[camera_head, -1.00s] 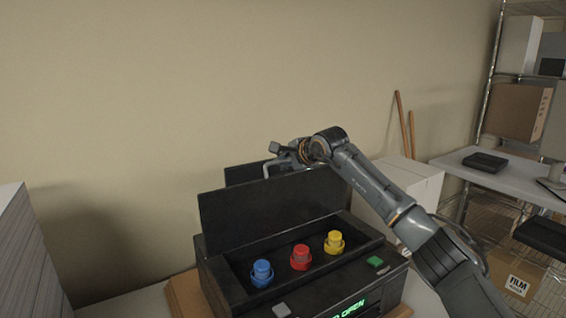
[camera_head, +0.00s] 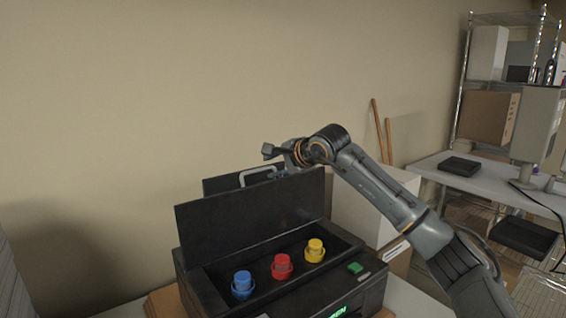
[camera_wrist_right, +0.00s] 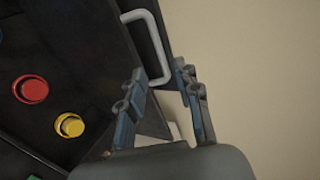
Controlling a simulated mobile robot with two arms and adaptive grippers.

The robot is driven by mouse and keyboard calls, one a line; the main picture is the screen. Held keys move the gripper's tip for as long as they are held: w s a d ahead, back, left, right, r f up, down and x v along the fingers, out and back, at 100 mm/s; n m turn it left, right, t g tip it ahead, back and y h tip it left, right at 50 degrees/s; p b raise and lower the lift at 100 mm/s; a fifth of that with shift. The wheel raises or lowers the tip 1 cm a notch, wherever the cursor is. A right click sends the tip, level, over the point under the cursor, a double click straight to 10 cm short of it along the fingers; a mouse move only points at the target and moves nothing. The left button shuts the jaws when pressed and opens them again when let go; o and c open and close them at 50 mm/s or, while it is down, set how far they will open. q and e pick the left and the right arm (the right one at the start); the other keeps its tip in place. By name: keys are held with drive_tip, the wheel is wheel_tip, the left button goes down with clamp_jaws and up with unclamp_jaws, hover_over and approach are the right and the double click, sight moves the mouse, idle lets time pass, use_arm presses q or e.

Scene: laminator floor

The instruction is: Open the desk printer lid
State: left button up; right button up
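The black desk printer (camera_head: 300,300) stands on the counter with its lid (camera_head: 250,215) raised upright. Blue (camera_head: 242,283), red (camera_head: 281,266) and yellow (camera_head: 314,250) caps show in the open bay. A pale bar handle (camera_head: 256,174) is on the far side of the lid near its top; it also shows in the right wrist view (camera_wrist_right: 155,38). My right gripper (camera_head: 278,156) is at the lid's top edge beside the handle. In the wrist view its fingers (camera_wrist_right: 160,92) are apart, with the handle's near end between them; contact is unclear. My left gripper is out of view.
A white box (camera_head: 375,205) stands right of the printer, with wooden sticks (camera_head: 381,128) against the wall behind. A side table (camera_head: 425,165) holds a black device (camera_head: 459,166). A wire shelf (camera_head: 462,80) is at the right. The wall is close behind the lid.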

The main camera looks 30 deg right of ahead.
drive_tip(key=v, duration=0.4)
drive_tip(key=shift+s+r, duration=0.2)
drive_tip(key=shift+s, duration=0.15)
